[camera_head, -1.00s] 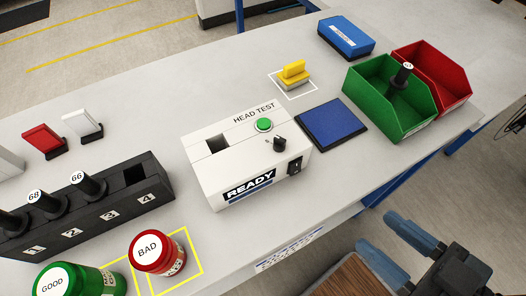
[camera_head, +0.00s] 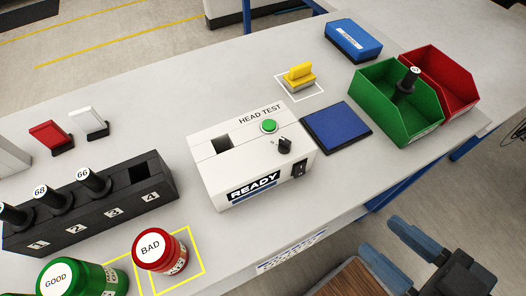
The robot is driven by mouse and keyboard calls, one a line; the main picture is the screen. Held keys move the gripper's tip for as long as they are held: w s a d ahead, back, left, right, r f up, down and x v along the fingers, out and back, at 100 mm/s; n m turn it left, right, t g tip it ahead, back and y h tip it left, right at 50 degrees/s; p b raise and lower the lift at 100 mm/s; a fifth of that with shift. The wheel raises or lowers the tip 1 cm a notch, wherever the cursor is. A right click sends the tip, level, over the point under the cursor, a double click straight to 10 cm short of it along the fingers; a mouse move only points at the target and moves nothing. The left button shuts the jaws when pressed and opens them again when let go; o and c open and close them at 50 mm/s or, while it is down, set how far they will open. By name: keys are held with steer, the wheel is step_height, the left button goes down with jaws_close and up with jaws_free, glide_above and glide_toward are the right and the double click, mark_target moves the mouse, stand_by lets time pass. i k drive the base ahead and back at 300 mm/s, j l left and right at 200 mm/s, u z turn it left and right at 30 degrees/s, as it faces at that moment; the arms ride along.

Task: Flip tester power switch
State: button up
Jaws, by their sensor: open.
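The white tester (camera_head: 222,176) stands on the grey table in the middle of the head view, with "HEAD TEST" on top and a "READY" display on its front. Its black power switch (camera_head: 299,169) is on the front face at the right. A green button (camera_head: 269,126), a black knob (camera_head: 285,145) and a square opening (camera_head: 223,145) are on top. My gripper (camera_head: 398,254) is at the lower right, off the table's front edge, with its blue-grey fingers apart and nothing between them. It is well away from the switch.
A black rack (camera_head: 110,214) with numbered slots stands left of the tester. Red BAD (camera_head: 173,258) and green GOOD (camera_head: 101,277) containers stand in front. A blue pad (camera_head: 336,131), green bin (camera_head: 432,120) and red bin (camera_head: 463,93) are to the right.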

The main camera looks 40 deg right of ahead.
mark_target(300, 169)
steer(key=k+j+u, duration=0.25)
steer(key=k+j, duration=0.5)
